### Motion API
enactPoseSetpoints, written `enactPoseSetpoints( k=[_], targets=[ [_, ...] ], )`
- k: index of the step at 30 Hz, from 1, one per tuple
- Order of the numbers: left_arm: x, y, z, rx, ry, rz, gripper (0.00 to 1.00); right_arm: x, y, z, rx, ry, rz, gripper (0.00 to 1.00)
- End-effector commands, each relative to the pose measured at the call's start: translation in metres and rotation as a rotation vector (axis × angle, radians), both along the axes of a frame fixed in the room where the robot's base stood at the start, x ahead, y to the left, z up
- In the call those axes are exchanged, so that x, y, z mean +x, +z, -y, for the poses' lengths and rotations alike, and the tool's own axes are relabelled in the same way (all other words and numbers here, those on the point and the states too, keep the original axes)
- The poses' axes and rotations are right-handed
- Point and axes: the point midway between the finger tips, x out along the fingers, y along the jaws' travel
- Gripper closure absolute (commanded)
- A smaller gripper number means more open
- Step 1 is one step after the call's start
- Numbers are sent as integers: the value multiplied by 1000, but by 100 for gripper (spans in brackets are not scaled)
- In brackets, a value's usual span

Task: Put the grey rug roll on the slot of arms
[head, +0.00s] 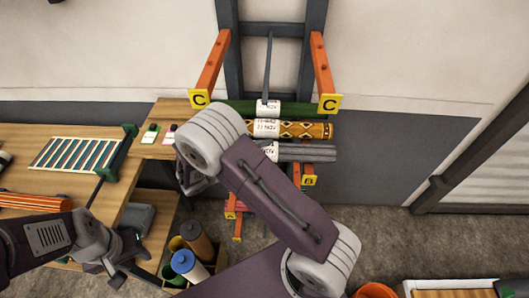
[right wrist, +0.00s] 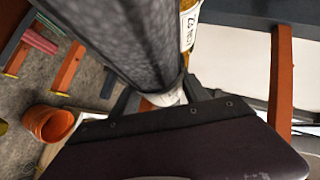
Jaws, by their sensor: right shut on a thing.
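The grey rug roll (head: 306,152) lies crosswise in front of the rack in the head view, its left part hidden behind my right arm. It fills the top of the right wrist view (right wrist: 125,45), with a white band near the jaws. My right gripper (right wrist: 160,97) is shut on it; in the head view the arm hides the jaws. Orange rack arms labelled C (head: 325,68) and lower arms labelled B (head: 309,180) stick out from the rack. I cannot tell whether the roll touches any arm. My left gripper (head: 128,262) is open and empty at lower left.
A green roll (head: 235,107) and a yellow patterned roll (head: 305,130) lie beyond the grey roll, near the C arms. A wooden bench (head: 110,185) stands left. A bin of upright rolls (head: 190,262) and an orange bucket (head: 375,290) stand on the floor.

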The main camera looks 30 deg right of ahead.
Motion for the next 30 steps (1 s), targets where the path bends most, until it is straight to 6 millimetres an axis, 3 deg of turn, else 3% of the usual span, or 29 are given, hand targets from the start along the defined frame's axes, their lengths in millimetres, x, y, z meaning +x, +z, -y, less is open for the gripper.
enactPoseSetpoints(
  k=[6,7,9,20,30],
  targets=[
    [0,1,0,0,0,0,64,0,-2,0,-2,0,0,100],
    [0,0,0,0,0,0,64,0,-3,0,0,0,0,39],
    [0,0,0,0,0,0,64,0,-3,0,0,0,0,25],
    [0,-1,0,0,0,0,64,0,1,-4,0,1,2,25],
    [0,-12,0,0,0,0,64,-14,25,-82,3,5,3,25]
  ],
)
